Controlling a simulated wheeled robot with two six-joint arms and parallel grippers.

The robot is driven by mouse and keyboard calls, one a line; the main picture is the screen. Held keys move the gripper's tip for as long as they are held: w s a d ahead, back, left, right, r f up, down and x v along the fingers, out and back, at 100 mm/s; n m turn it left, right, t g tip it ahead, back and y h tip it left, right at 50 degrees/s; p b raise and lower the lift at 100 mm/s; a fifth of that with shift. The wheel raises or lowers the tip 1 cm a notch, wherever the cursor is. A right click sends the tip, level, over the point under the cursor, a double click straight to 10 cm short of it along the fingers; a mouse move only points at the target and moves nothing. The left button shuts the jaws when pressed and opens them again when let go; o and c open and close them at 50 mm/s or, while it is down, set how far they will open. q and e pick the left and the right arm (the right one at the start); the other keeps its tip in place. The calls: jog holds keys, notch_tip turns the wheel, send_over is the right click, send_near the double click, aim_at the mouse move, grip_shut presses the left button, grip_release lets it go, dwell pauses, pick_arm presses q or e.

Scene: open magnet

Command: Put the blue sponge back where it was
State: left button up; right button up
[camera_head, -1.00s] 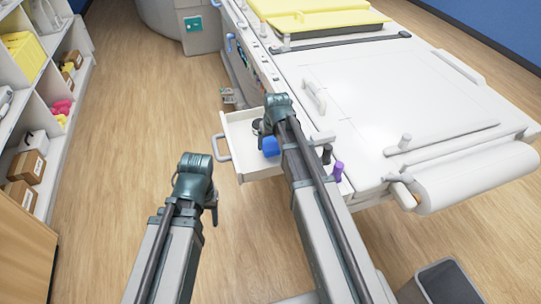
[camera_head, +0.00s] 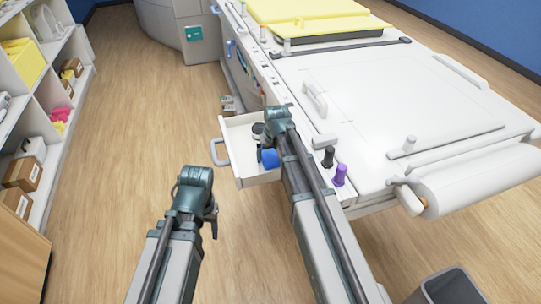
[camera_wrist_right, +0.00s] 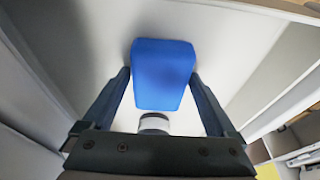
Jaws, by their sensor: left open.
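The blue sponge (camera_head: 270,158) is at the open white drawer (camera_head: 236,130), in the head view's middle. In the right wrist view the sponge (camera_wrist_right: 163,72) sits between the fingertips of my right gripper (camera_wrist_right: 162,85), which touch its two sides; the gripper is shut on it. The drawer floor lies behind the sponge; I cannot tell whether they touch. In the head view my right arm hides part of the drawer and most of the right gripper (camera_head: 268,150). My left gripper (camera_head: 214,222) is open and empty, below and left of the drawer, over the floor.
A dark round item (camera_head: 258,128) sits in the drawer. A black bottle (camera_head: 328,157) and a purple bottle (camera_head: 340,175) stand on the white machine's (camera_head: 390,100) edge. A shelf (camera_head: 62,110) stands at left, a bin (camera_head: 445,285) at lower right. Floor between shelf and drawer is clear.

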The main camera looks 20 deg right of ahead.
jog(key=shift+o, duration=0.2)
jog(key=shift+r, duration=0.1)
jog(key=p+v, duration=1.2)
jog(key=s+a+n+g, duration=0.1)
jog(key=s+a, duration=0.6)
jog(key=s, duration=0.3)
jog(key=s+a+n+g+h, duration=0.1)
jog(key=s+a+n+g, duration=0.1)
jog(key=s+a, duration=0.5)
jog(key=s, duration=0.3)
jog(key=shift+f+g+h, duration=0.25)
jog(key=shift+g+h, duration=0.05)
notch_tip(320, 180, up, 3)
jog(key=p, duration=0.3)
jog(key=shift+r, duration=0.15)
